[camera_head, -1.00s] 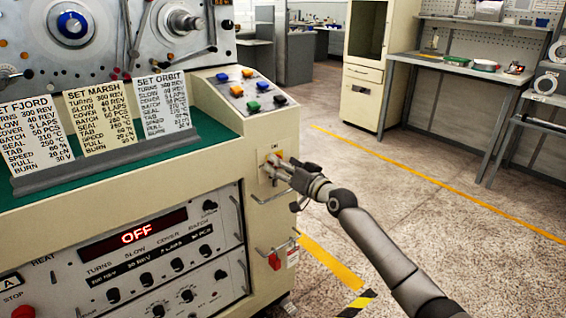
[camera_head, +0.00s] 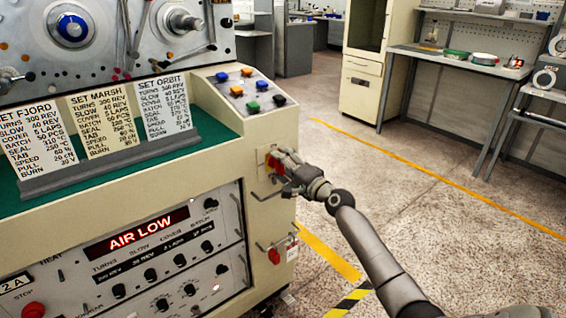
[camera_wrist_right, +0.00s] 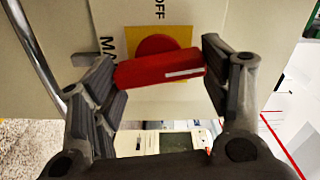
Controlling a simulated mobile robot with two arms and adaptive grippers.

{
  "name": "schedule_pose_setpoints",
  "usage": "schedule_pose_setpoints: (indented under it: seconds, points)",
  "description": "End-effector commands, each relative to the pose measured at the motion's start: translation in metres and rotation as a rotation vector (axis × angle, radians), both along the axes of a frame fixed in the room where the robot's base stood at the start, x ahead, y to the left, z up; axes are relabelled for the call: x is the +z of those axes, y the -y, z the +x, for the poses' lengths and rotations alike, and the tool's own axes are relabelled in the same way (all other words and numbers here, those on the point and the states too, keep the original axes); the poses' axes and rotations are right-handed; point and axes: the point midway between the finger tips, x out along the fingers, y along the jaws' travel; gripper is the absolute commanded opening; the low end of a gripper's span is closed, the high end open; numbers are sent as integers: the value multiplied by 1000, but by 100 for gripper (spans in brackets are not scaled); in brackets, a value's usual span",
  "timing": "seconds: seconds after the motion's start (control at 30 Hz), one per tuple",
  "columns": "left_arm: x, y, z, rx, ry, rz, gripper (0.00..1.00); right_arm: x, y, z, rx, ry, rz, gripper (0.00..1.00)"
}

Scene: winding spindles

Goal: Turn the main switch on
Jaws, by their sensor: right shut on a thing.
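The main switch is a red rotary knob with a bar handle (camera_wrist_right: 160,70) on a yellow plate (camera_wrist_right: 182,37), on the cream side panel of the machine. Black "OFF" lettering shows beside the plate in the right wrist view. My right gripper (camera_wrist_right: 158,76) is shut on the red handle, with a finger at each end; the handle lies across the view, slightly tilted. In the head view my right gripper (camera_head: 279,165) is at the panel and partly hides the switch. The machine's display (camera_head: 149,228) is lit and reads "AIR LOW". My left gripper is not in view.
A metal rail (camera_head: 266,190) sits just below the switch, and a red valve handle (camera_head: 274,256) lower on the panel. Coloured buttons (camera_head: 248,88) are on the sloped top. Set cards stand on the green top. The floor to the right is clear.

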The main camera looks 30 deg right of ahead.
Motion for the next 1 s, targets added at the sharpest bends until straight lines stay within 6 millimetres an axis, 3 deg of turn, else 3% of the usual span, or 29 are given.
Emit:
schedule_pose_setpoints:
  seconds: [0.4,0.97,1.0]
  points:
    - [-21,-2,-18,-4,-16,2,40,-1,1,0,-1,-15,184,46]
    - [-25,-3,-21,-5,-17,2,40,-2,1,0,-1,-18,212,46]
    - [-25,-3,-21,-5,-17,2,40,-2,1,0,-1,-18,212,75]
